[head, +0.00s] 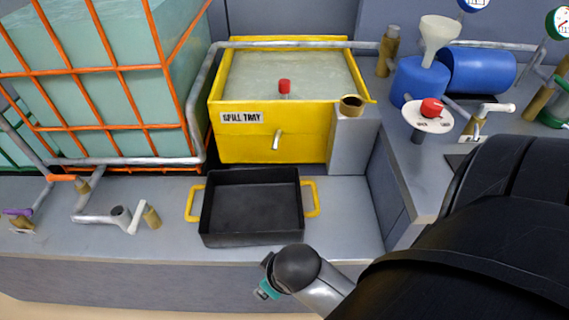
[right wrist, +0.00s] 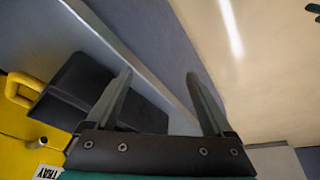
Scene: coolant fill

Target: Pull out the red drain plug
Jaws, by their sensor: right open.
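The red drain plug (head: 285,87) stands up out of the cloudy liquid in the yellow spill tray (head: 300,148), near the tray's middle. My right arm comes in from the lower right in the head view, in front of the black pan, well short of the plug. In the right wrist view my right gripper (right wrist: 158,75) is open with nothing between its fingers. The plug does not show in that view; the yellow tray (right wrist: 25,148) shows only at the lower left. My left gripper is in neither view.
A black pan (head: 252,229) with yellow handles sits on the bench below the tray's spout (head: 277,139). An orange-caged tank (head: 120,100) stands at left. A red knob (head: 432,107), blue vessels (head: 420,80) and a funnel (head: 439,35) are at right.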

